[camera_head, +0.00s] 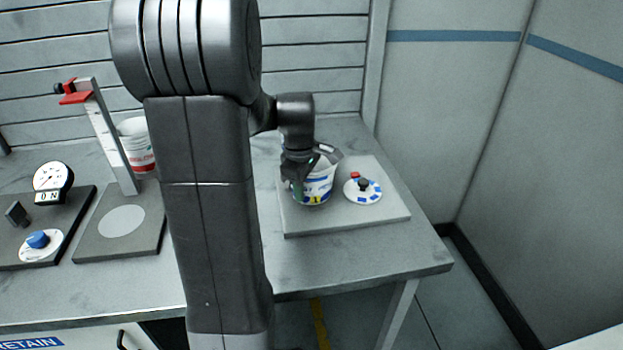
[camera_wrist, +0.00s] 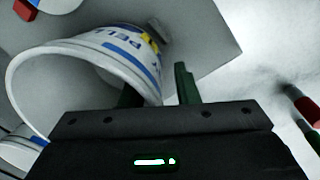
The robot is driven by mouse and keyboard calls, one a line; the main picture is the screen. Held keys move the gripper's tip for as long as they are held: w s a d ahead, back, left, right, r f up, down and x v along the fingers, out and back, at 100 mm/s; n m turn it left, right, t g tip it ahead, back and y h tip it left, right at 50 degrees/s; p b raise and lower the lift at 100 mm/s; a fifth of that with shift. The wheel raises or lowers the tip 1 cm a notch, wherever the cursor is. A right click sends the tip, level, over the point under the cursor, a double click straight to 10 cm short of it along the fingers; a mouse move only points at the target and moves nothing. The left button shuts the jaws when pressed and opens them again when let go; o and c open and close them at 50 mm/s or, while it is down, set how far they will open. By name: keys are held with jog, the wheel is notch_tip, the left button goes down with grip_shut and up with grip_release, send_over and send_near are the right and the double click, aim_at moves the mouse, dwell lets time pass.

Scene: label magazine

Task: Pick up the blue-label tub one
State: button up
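The blue-label tub (camera_head: 319,187) is white with blue and yellow print and stands on a grey plate (camera_head: 345,220) on the right part of the bench. My gripper (camera_head: 297,180) is low at its left side and hides part of it. In the wrist view the tub (camera_wrist: 95,55) shows its open mouth, with part of the word on its label. My gripper (camera_wrist: 158,90) has its two dark green fingers apart, one inside the mouth and one outside the wall. A gap shows between the wall and the outer finger.
A white disc with blue marks and a knob (camera_head: 363,190) sits close right of the tub. A red-label tub (camera_head: 137,145) stands left, behind a post with a red clamp (camera_head: 75,97). A gauge and blue knob (camera_head: 38,239) are far left. My arm hides the bench middle.

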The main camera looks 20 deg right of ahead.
jog(key=shift+c, duration=0.2)
grip_shut()
